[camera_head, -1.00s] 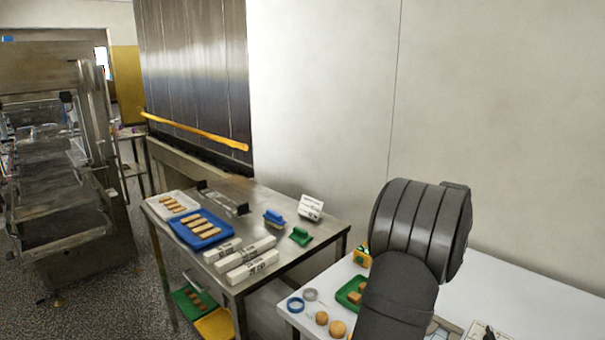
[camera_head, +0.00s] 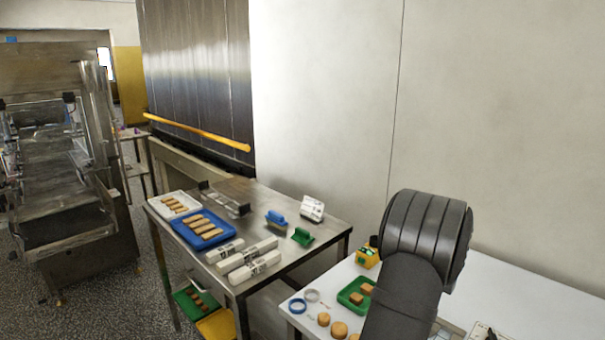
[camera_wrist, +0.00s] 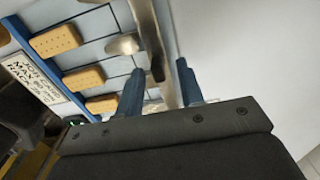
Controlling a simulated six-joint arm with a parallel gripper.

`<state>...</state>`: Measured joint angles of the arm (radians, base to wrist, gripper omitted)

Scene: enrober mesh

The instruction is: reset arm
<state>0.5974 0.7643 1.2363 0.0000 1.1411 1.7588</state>
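My arm (camera_head: 412,255) rises at the lower right of the head view, over the white table. My gripper is hidden in the head view. In the wrist view my gripper (camera_wrist: 160,88) shows two blue-grey fingers spread apart, with no object held between them. Beyond the left finger, several rectangular biscuits (camera_wrist: 55,41) lie in a blue-lined layout beside a printed label (camera_wrist: 33,80). A metal utensil-like shape (camera_wrist: 148,40) lies behind the gap between the fingers.
The steel table (camera_head: 325,227) at left holds a blue tray (camera_head: 178,232), white boxes (camera_head: 252,266) and a green tool (camera_head: 302,236).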

